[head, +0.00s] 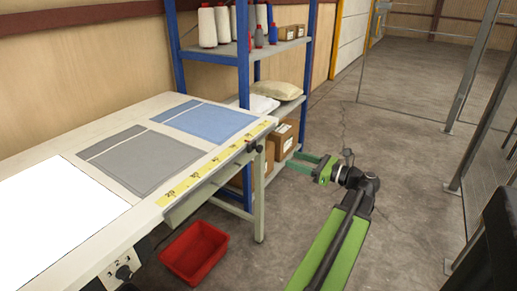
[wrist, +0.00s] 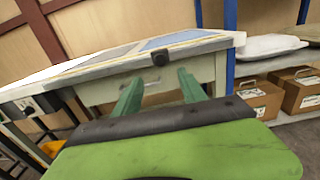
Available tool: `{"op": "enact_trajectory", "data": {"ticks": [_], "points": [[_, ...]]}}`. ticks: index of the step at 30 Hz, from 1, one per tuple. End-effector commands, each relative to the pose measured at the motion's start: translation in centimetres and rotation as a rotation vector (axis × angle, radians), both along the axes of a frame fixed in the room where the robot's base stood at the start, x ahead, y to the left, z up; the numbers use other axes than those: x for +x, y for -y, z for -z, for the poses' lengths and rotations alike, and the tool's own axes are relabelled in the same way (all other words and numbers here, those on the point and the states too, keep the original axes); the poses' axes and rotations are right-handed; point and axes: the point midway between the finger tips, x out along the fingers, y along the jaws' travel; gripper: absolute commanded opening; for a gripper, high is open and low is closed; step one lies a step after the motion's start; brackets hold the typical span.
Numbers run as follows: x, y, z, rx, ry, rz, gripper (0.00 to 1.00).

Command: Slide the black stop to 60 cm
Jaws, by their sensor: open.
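The black stop (head: 251,146) sits at the table's edge, near the far right end of the yellow ruler strip (head: 205,172). The numbers on the strip are too small to read surely. In the wrist view the stop (wrist: 160,58) is a small dark block on the table's front edge, just beyond and between my fingertips. My gripper (head: 297,160) is open and empty, off the table's right end. In the wrist view its two green fingers (wrist: 159,84) stand apart, with clear space between them and no contact with the stop.
The worktable (head: 100,125) holds a grey cloth piece (head: 150,163) and a blue one (head: 212,122). A red bin (head: 195,253) is on the floor below. A blue-post shelf (head: 245,60) with cones, pillows and boxes stands behind. The floor to the right is clear.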

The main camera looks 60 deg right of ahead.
Motion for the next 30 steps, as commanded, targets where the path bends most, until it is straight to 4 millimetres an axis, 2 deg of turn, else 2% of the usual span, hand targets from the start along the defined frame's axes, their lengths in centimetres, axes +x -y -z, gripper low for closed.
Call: {"op": "enact_trajectory", "data": {"ticks": [9,16,21,30], "points": [[8.0,0.0,0.0,-0.001,-0.001,-0.003,0.49],[13.0,0.1,0.0,-0.002,-0.001,0.000,0.49],[14.8,0.2,0.0,-0.002,-0.001,0.001,0.49],[15.1,0.2,0.0,-0.002,-0.001,0.003,0.49]]}}
